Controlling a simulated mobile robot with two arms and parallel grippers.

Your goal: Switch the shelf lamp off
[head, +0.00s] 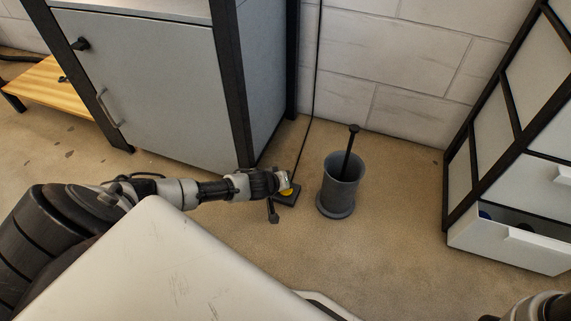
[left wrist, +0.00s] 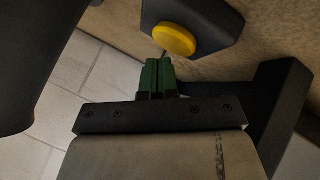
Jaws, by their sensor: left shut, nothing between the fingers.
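A black floor pedal (head: 287,198) with a round yellow button (head: 286,191) sits on the floor by the cabinet's corner. A thin black cord (head: 315,75) runs up the wall from near it. In the left wrist view the yellow button (left wrist: 174,40) stands on its dark base (left wrist: 215,20). My left gripper (left wrist: 157,63) is shut and empty, its green fingertips just short of or at the button's edge; I cannot tell whether they touch. In the head view my left gripper (head: 284,184) partly covers the pedal. The lamp itself is not in view.
A grey bin (head: 340,190) with a dark-handled tool stands right of the pedal. A grey cabinet (head: 160,90) stands left and behind. A drawer unit with an open drawer (head: 500,240) is at the right. Floor between bin and drawers is clear.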

